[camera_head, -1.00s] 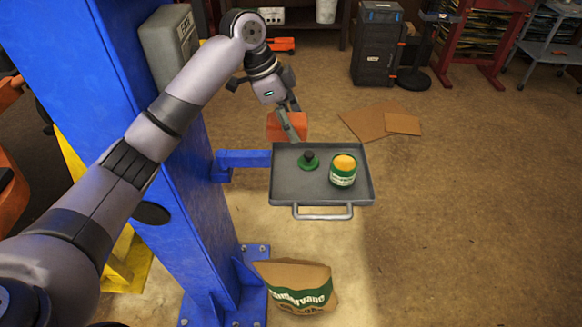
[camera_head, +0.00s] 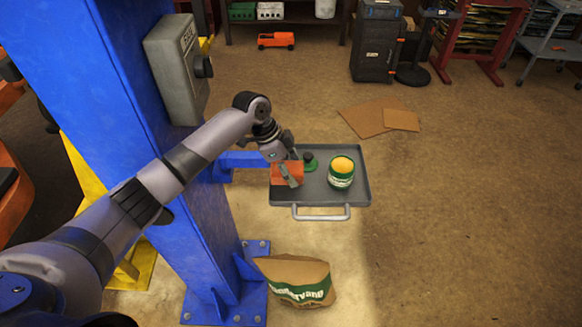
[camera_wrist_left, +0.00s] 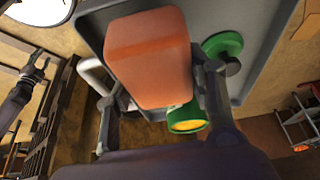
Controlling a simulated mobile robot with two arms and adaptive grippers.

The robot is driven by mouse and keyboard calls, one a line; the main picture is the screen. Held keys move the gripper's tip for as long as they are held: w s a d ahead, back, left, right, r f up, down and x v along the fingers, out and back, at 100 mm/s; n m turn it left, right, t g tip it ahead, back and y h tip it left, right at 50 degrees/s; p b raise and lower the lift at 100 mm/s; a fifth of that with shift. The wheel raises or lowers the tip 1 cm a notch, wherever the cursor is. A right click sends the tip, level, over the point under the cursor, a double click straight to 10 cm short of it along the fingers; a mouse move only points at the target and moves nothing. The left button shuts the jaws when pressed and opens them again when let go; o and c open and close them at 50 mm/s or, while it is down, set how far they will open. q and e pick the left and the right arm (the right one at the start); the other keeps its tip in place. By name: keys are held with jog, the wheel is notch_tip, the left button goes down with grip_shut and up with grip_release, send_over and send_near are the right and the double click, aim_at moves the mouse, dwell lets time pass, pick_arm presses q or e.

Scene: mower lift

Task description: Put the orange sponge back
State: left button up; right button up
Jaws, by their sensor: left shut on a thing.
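The orange sponge (camera_head: 289,172) is held in my left gripper (camera_head: 293,174), over the left part of the grey tray (camera_head: 320,197). In the left wrist view the sponge (camera_wrist_left: 150,58) sits between the two fingers of the gripper (camera_wrist_left: 160,90), with the tray (camera_wrist_left: 262,50) behind it. I cannot tell whether the sponge touches the tray. The gripper is shut on it. My right gripper is not in view.
On the tray stand a green tin with an orange top (camera_head: 342,172) and a green lid with a black knob (camera_head: 309,162). A blue post (camera_head: 165,190) with a grey box (camera_head: 178,68) is at left. A brown bag (camera_head: 295,280) lies below. The tray's front right is clear.

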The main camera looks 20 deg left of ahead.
pick_arm(q)
jog(key=shift+f, duration=0.55)
jog(key=o, duration=1)
jog(key=shift+r, duration=0.5)
jog(key=p+v, duration=0.7)
jog(key=shift+s+a+r, duration=0.1)
jog(key=shift+r, duration=0.3)
